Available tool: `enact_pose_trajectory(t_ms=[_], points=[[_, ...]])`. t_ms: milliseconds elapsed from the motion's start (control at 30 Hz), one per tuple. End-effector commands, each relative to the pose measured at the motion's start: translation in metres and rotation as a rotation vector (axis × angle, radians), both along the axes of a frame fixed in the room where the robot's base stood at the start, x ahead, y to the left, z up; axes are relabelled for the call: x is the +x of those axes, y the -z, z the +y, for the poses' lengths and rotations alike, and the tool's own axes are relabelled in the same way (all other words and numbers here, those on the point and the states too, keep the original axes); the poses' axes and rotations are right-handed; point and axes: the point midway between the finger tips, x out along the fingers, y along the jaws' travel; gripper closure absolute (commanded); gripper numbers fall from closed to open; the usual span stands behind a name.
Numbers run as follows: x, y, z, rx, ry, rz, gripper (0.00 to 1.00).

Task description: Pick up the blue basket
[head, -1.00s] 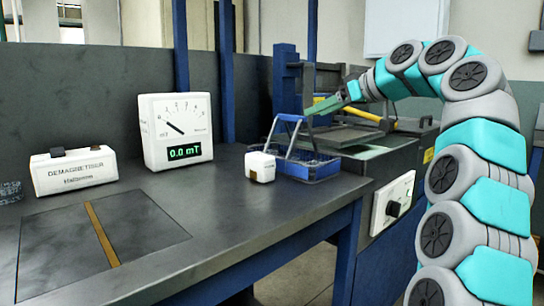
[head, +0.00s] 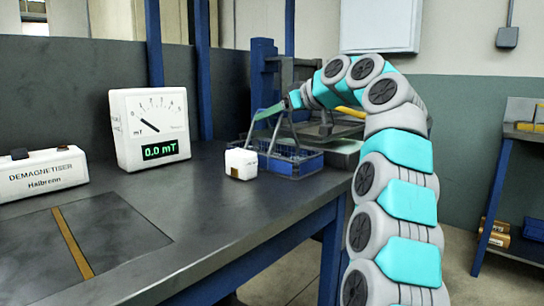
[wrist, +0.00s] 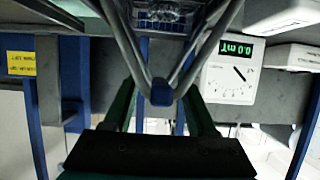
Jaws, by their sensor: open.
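The blue basket (head: 291,162), a wire-mesh one with a tall grey handle, stands on the dark bench near its right end. It also shows upside down at the top of the wrist view (wrist: 163,18). The handle's blue grip (wrist: 162,93) lies between the two green fingers of my gripper (wrist: 161,100) in the wrist view. The fingers are open, with a gap on both sides of the grip. In the head view my gripper (head: 268,111) is at the top of the handle, and the fingertips partly hide it.
A white block (head: 241,164) stands just left of the basket. The gauge box (head: 150,130) and white demagnetiser (head: 42,176) are farther left, with a flat dark plate (head: 110,225) in front. A grinder stands behind the basket. A shelf (head: 510,150) is at far right.

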Motion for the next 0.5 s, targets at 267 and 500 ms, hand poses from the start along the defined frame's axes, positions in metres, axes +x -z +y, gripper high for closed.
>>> enact_pose_trajectory(t_ms=[267,500], points=[[-0.0001,-0.0012,-0.0003,0.001,0.001,-0.002,0.52],[-0.0002,-0.0015,-0.0004,0.002,0.001,-0.003,0.79]])
